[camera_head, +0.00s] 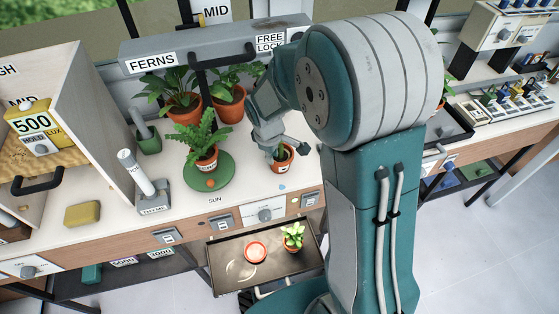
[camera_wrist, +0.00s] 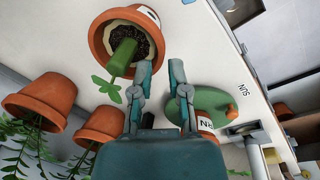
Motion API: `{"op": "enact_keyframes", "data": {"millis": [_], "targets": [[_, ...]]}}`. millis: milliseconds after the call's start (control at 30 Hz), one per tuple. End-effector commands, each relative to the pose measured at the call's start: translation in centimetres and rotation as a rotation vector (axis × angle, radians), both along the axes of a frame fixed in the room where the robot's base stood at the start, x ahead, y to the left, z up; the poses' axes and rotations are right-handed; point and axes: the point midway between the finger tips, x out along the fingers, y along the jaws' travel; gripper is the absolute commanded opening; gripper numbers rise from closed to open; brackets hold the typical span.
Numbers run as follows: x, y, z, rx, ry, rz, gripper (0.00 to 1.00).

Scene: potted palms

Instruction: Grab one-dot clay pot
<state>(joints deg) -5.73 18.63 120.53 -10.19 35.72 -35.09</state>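A small terracotta pot (camera_head: 282,157) stands on the bench right of the green round mat, with a pale label on its front. In the wrist view a terracotta pot (camera_wrist: 97,42) with dark soil and a green stem fills the upper left; part of a white label shows on its outside. My gripper (camera_head: 285,144) is at the small pot in the head view. In the wrist view my gripper (camera_wrist: 160,68) has its fingers apart, the left one overlapping the pot's rim. Nothing is held between them; contact cannot be told.
A fern pot (camera_head: 206,163) stands on the green mat (camera_head: 222,181). Two larger fern pots (camera_head: 229,107) stand behind, under a grey bar (camera_head: 205,52). A dark tray (camera_head: 223,256) in front holds a terracotta pot (camera_head: 255,252) and a small plant (camera_head: 293,236).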

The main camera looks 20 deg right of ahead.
Motion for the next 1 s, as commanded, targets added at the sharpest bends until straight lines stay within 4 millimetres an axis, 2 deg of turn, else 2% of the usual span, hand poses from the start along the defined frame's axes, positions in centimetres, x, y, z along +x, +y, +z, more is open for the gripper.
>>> {"op": "enact_keyframes", "data": {"millis": [100, 233, 433, 467, 500, 1000], "targets": [[0.1, -0.2, -1.9, -0.002, 0.003, 0.000, 0.21], [0.2, -0.3, -2.8, 0.000, 0.000, -0.001, 0.21], [0.2, -0.3, -2.8, 0.000, -0.001, -0.001, 0.21], [0.2, -0.3, -2.8, 0.000, -0.001, -0.001, 0.17], [0.2, -0.3, -2.8, 0.000, -0.001, -0.001, 0.00], [0.3, -0.3, -2.5, 0.000, -0.003, -0.001, 0.00]]}}
